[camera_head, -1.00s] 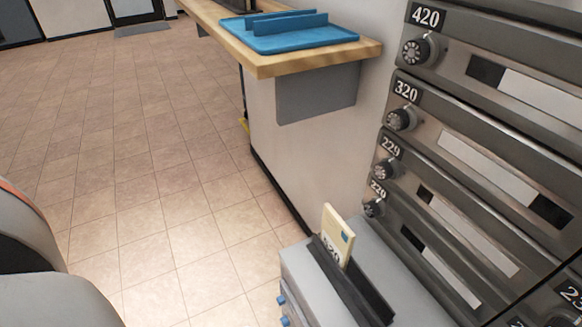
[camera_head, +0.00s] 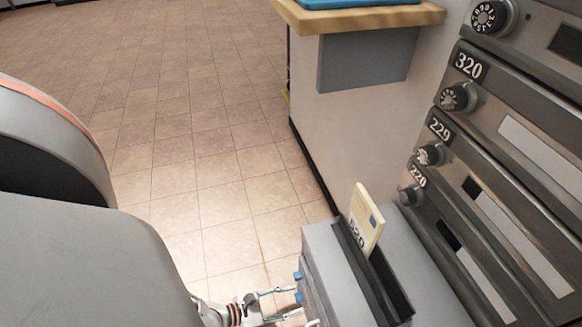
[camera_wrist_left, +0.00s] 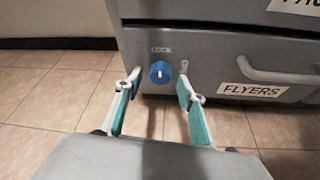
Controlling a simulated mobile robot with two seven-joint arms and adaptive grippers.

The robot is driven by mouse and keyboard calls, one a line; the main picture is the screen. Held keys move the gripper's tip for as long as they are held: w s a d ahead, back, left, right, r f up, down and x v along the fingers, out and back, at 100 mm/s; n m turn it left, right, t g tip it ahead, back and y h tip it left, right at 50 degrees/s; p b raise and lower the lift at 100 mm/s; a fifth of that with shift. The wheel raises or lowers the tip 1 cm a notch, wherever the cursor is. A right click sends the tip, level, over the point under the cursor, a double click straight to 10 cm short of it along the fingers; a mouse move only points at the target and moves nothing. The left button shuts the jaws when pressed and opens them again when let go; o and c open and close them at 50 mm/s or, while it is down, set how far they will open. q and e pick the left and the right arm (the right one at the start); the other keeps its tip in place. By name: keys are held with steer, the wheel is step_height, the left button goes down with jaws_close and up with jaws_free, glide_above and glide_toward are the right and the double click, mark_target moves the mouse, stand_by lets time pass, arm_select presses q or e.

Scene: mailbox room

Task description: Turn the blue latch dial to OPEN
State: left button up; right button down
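The blue latch dial (camera_wrist_left: 160,72) shows in the left wrist view on the grey drawer front, below the word LOCK. Where its pointer aims is too small to tell. My left gripper (camera_wrist_left: 158,88) is open, with one teal-padded finger on each side of the dial; I cannot tell whether they touch it. In the head view, my left gripper (camera_head: 283,302) is at the front of the grey cabinet (camera_head: 318,232), low in the picture. My right gripper is not in view.
A FLYERS label (camera_wrist_left: 252,92) and a drawer handle (camera_wrist_left: 275,72) are right of the dial. A black holder (camera_head: 372,272) with a cream envelope (camera_head: 364,222) stands on the cabinet. Numbered mailboxes (camera_head: 520,150) line the right. Tiled floor is clear at left.

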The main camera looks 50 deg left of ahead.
arm_select(q)
steer(key=c, duration=1.1)
steer(key=shift+d+y, duration=0.1)
steer(key=shift+y, duration=0.2)
steer(key=shift+d+m+t+y, duration=0.1)
steer(key=shift+m+t+y, duration=0.4)
steer(key=shift+m, duration=0.65)
steer(key=shift+m+t+y, duration=0.3)
steer(key=shift+m+y, duration=0.3)
steer(key=shift+m, duration=0.55)
steer(key=o, duration=1.1)
